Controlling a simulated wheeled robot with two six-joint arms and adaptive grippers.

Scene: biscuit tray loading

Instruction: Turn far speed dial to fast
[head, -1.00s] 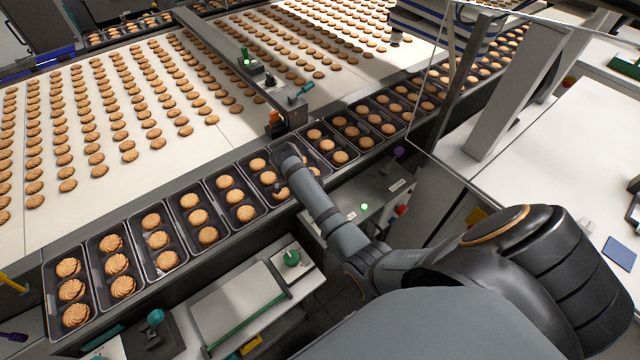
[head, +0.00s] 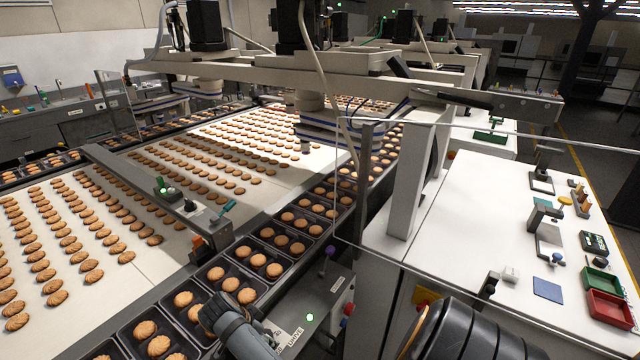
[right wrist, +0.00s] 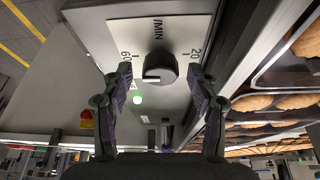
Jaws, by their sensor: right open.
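A round black speed dial (right wrist: 163,66) sits on a white plate (right wrist: 190,30) marked 60, 20 and "/MIN" in the right wrist view. A pale mark shows at the knob's lower left edge. My right gripper (right wrist: 160,82) is open, with one finger on each side of the dial; I cannot tell whether either touches it. My left gripper is not in view.
The control box has a green light (head: 309,317), a purple-knobbed lever (head: 328,255) and a red knob (head: 348,309). Biscuit trays (head: 290,262) line the conveyor edge. A clear guard panel and a white cabinet (head: 470,215) stand to the right.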

